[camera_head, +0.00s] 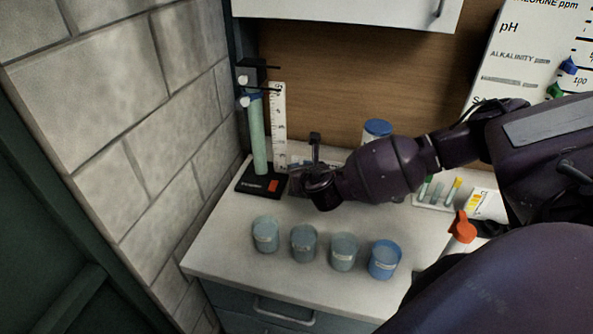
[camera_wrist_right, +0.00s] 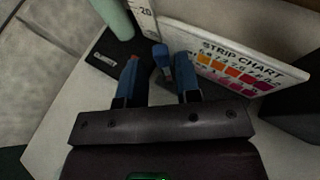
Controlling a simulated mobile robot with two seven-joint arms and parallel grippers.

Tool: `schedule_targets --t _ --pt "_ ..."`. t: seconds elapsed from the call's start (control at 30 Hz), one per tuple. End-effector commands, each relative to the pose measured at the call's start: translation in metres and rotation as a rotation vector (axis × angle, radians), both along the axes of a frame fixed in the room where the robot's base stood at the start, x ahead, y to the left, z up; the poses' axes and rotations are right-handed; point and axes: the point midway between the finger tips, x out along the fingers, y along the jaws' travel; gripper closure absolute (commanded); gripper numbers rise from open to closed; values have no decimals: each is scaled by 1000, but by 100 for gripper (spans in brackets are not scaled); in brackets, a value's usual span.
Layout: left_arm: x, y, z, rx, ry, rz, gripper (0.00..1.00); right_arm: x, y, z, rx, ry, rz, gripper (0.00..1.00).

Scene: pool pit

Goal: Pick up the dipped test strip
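My right gripper (camera_head: 298,182) reaches in from the right over the counter, beside the black stand base. In the right wrist view its two blue-padded fingers (camera_wrist_right: 159,78) are apart. A small blue-topped piece (camera_wrist_right: 160,52) shows in the gap, near the fingertips and beyond them; I cannot tell whether it is the test strip or its holder. No finger is visibly closed on it. The strip chart (camera_wrist_right: 235,68), a white board with orange to red squares, stands just right of the fingers. I cannot clearly make out the dipped strip. My left gripper is not in view.
The black base (camera_head: 254,184) carries a green column (camera_head: 258,138) and a white ruler (camera_head: 279,125), close left of the gripper. Several cups (camera_head: 304,243) stand in front, the rightmost blue (camera_head: 384,260). A blue-lidded jar (camera_head: 376,130) is behind my arm; an orange-capped bottle (camera_head: 461,228) stands right.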

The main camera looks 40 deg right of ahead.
Motion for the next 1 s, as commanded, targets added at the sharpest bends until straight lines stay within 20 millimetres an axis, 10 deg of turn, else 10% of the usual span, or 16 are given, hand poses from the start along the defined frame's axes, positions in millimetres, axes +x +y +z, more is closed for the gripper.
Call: schedule_targets --t 0.57,0.8,1.0 --pt "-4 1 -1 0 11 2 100 27 -9 -13 0 1 -1 69" --pt "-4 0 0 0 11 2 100 27 -9 -13 0 0 -1 100" --pt "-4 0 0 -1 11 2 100 27 -9 -12 0 0 -1 100"
